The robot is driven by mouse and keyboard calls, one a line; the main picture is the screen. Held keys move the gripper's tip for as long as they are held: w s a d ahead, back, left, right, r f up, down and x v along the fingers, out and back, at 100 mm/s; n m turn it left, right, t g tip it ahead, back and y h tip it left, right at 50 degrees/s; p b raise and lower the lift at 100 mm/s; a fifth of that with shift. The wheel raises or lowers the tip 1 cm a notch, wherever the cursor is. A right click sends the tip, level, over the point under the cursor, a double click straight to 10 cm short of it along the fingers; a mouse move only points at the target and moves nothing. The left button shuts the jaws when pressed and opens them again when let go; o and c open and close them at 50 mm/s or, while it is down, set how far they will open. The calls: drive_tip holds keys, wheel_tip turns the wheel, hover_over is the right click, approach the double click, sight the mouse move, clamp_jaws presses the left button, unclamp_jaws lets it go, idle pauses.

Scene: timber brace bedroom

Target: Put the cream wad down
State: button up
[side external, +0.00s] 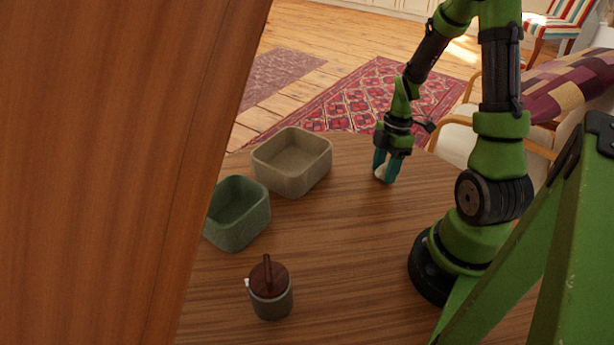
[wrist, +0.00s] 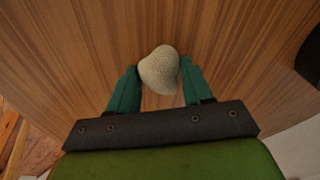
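The cream wad (wrist: 158,70) is a small, pale, rounded lump between the two teal fingertips of my gripper (wrist: 160,72). The fingers press against it from both sides. In the side external view the wad (side external: 381,174) shows partly behind the fingers of my gripper (side external: 386,170), which point down near the far edge of the wooden table (side external: 340,250). The wad is at or very close to the tabletop; I cannot tell whether it touches.
A beige square bin (side external: 310,185) stands left of my gripper, with a green bin (side external: 245,232) nearer the camera. A lidded jar (side external: 271,300) stands at the front. A wooden panel (side external: 120,150) blocks the left side. The table's middle is clear.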

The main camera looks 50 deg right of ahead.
drive_tip(key=o, duration=0.3)
drive_tip(key=shift+w+d, duration=0.1)
drive_tip(key=v, duration=1.1)
drive_tip(key=shift+a+r+m+t, duration=1.2)
drive_tip(key=shift+a+r+m, duration=1.2)
drive_tip(key=shift+a, duration=1.35)
drive_tip(key=shift+a+r+m+t, duration=1.2)
drive_tip(key=shift+a+r+m, duration=0.8)
drive_tip(key=shift+a+m, duration=1.3)
drive_tip(key=shift+a+r+m+t, duration=1.2)
drive_tip(key=shift+a+r+m, duration=0.95)
drive_tip(key=shift+a, duration=2.1)
